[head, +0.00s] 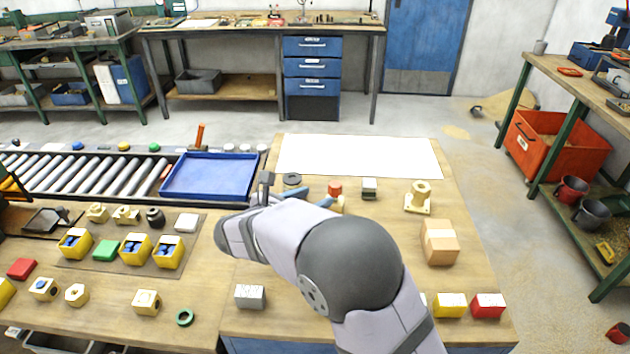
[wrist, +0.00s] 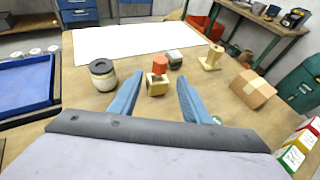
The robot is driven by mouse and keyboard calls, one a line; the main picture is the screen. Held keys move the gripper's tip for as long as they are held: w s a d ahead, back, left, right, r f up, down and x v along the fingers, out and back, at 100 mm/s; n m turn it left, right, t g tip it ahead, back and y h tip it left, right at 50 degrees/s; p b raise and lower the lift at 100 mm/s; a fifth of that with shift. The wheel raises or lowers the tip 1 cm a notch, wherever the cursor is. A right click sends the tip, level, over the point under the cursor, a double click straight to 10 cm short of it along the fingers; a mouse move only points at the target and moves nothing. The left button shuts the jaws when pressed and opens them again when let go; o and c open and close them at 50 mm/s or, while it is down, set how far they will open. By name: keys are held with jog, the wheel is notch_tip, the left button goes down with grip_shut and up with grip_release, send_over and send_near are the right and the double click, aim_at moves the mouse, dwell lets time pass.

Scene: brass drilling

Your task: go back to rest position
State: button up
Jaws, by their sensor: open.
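My gripper (head: 303,190) is over the table (head: 262,255), with my arm reaching in from the front. In the wrist view its two blue fingers (wrist: 157,78) are spread apart with nothing clamped between them. A brass block (wrist: 157,84) with a red top (wrist: 160,65) stands on the table in line with the gap between the fingertips. In the head view the red top (head: 335,188) shows beside the right finger, and my arm partly hides the block. I cannot tell how far the fingertips are from the block.
Near the fingers stand a dark-capped cylinder (wrist: 102,72), a grey block (wrist: 175,60) and a flanged brass part (head: 418,198). A cardboard box (head: 439,243) is to the right. A blue tray (head: 210,176) is to the left. A white sheet (head: 358,156) lies bare at the back.

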jog(key=s+d+m+g+h+p, duration=0.1)
jog(key=s+d+m+g, duration=0.2)
jog(key=d, duration=0.4)
jog(key=s+d+m+g+p, duration=0.1)
jog(key=s+d+m+g, duration=0.15)
jog(key=d+m, duration=0.3)
jog(key=s+d+f+m+g+y, duration=0.1)
jog(key=s+d+m, duration=0.2)
jog(key=s+m, duration=0.1)
jog(key=s+d+f+m+g+p, duration=0.1)
jog(key=s+d+m+g, duration=0.1)
jog(key=s, duration=0.5)
jog(key=s+d+f+m+g+y+p, duration=0.1)
jog(key=s+d+f+m+g, duration=0.1)
jog(key=s+d+m, duration=0.3)
jog(key=shift+s+m+g+y, duration=0.25)
jog(key=shift+s+m+y, duration=0.05)
jog(key=shift+s+m, duration=0.3)
jog(key=s+a+f+m+y, duration=0.3)
jog(key=s+m+y, duration=0.2)
jog(key=s+m, duration=0.2)
jog(key=shift+f+m+g, duration=0.3)
jog(key=shift+f+m, duration=0.1)
jog(key=shift+m, duration=0.75)
